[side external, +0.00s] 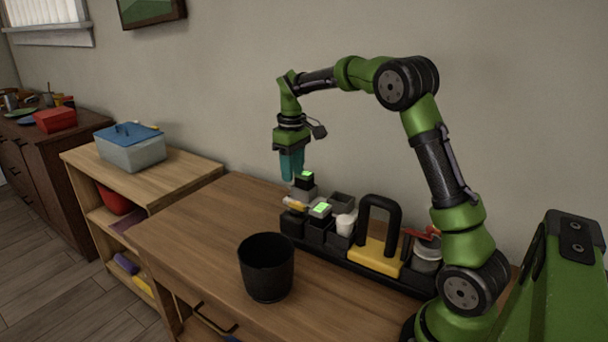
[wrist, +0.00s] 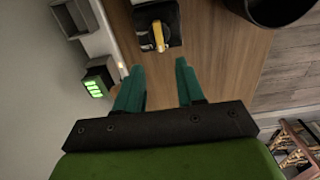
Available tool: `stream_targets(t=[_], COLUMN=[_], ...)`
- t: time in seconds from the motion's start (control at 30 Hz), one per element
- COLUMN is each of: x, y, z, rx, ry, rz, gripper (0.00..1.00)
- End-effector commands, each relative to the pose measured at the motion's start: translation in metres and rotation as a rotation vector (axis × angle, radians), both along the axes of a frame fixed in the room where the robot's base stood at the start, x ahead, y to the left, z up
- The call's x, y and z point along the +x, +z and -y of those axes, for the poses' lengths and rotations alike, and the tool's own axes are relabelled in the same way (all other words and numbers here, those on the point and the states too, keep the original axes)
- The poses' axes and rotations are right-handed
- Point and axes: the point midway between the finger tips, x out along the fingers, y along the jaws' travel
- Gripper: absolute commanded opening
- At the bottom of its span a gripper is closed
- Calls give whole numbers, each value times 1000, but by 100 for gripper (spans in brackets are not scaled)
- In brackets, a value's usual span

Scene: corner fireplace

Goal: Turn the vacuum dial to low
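The dial (wrist: 158,36) shows in the wrist view as a yellow knob on a black square base at the top middle. A small yellow piece (side external: 294,203) on the left end of the black rack in the side view looks like the same knob. Its setting marks are too small to read. My gripper (wrist: 160,66) has its two teal fingers apart with nothing between them. In the side view my gripper (side external: 291,178) points down above the left end of the rack. The knob lies beyond the fingertips in the wrist view, and I see no contact.
A box with a lit green display (wrist: 96,85) stands left of the fingers. A black bin (side external: 266,268) stands in front of the rack on the wooden table (side external: 200,230). A yellow block with a black handle (side external: 378,235) stands farther right. The table's left part is clear.

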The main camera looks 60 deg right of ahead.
Motion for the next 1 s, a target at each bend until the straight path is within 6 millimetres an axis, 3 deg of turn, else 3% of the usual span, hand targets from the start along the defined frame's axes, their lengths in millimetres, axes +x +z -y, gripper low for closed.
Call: stream_targets(t=[0.2, 0.4, 0.83, 0.87, 1.0], x=[-1, 0, 0, 0, 0], y=[-48, -77, -88, -88, -87], z=[0, -1, 0, 0, 0], rx=[2, 2, 1, 1, 1], ry=[0, -1, -1, -1, -1], rz=[-4, -3, 1, 1, 1], gripper=[38, 38, 38, 37, 15])
